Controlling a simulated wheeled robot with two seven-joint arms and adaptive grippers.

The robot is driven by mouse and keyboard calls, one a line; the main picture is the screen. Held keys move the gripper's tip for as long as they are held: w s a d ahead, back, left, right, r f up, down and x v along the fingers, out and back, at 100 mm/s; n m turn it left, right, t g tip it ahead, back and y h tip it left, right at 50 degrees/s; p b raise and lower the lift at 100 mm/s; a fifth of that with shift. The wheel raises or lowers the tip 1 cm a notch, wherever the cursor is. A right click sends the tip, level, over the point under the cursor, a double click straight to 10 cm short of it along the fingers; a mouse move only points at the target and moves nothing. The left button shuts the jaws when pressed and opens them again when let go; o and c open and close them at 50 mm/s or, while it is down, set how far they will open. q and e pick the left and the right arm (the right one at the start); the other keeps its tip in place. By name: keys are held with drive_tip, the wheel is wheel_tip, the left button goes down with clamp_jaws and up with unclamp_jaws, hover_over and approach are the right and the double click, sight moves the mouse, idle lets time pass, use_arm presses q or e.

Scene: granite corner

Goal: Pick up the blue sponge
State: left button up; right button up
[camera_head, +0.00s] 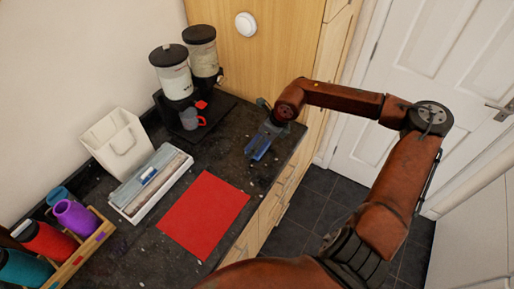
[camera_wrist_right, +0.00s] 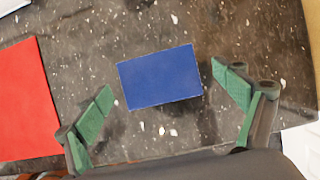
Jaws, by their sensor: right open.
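The blue sponge (camera_wrist_right: 160,77) is a flat rectangular block on the dark speckled counter (camera_wrist_right: 190,22). In the head view the blue sponge (camera_head: 258,148) shows only partly, near the counter's right edge, below my right gripper (camera_head: 266,124). In the right wrist view my right gripper (camera_wrist_right: 162,80) is open, with its green-padded fingers spread to either side of the sponge. Both fingers stand clear of the sponge, with bare counter between. My left gripper is in neither view.
A red mat (camera_head: 203,214) lies left of the sponge. Farther off stand two dispensers (camera_head: 174,80), a mug (camera_head: 190,119), a white bin (camera_head: 117,144), a white tray (camera_head: 130,206) and a wooden rack (camera_head: 88,249) with coloured cups. The counter edge is close on the right.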

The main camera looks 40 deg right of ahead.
drive_tip(key=shift+w+f, duration=0.1)
drive_tip(key=shift+f, duration=0.1)
drive_tip(key=shift+r, duration=0.1)
drive_tip(key=shift+c, duration=0.6)
drive_tip(key=c, duration=0.9)
